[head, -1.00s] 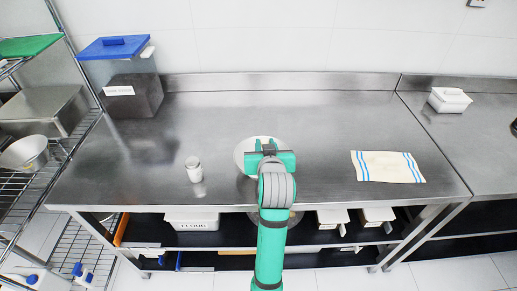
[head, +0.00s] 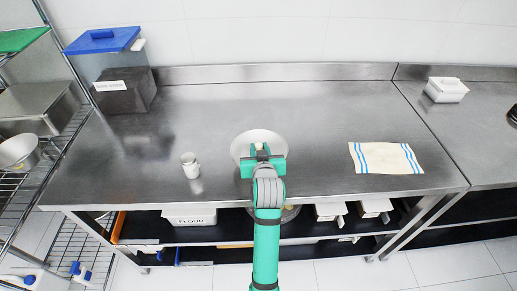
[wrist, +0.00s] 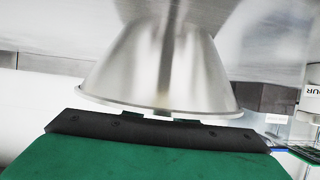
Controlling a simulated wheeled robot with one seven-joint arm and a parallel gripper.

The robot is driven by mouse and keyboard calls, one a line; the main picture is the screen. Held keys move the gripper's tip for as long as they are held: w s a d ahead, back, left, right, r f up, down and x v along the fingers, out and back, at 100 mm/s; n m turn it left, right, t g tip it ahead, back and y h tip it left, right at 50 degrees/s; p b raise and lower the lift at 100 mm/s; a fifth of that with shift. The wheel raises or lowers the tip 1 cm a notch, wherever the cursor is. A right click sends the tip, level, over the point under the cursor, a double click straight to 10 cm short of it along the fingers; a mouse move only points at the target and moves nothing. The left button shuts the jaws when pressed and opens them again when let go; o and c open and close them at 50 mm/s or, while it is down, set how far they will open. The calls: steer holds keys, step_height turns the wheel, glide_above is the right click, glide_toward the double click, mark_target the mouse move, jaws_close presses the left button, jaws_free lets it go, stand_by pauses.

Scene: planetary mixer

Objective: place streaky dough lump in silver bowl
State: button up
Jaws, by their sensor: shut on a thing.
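The silver bowl (head: 245,139) stands upright on the steel table in front of my arm. My gripper (head: 262,150) is over the near part of the bowl and covers much of its inside. In the wrist view the bowl (wrist: 160,65) appears upside down, with its rim close in front of my gripper (wrist: 172,116). The rim hides most of the fingers, and only dark bits of them show. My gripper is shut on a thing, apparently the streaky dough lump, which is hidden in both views.
A striped towel (head: 386,158) lies to the right. A blue-lidded bin (head: 122,92) stands at the back left and a white box (head: 446,90) at the far right. The table between bowl and towel is clear.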

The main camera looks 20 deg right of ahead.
steer(key=shift+w+f, duration=0.15)
steer(key=shift+f, duration=0.1)
steer(key=shift+f, duration=0.15)
steer(key=shift+d+f, duration=0.1)
steer(key=shift+f, duration=0.05)
steer(key=o, duration=0.6)
steer(key=shift+f, duration=0.15)
steer(key=o, duration=0.4)
steer(key=shift+r, duration=0.2)
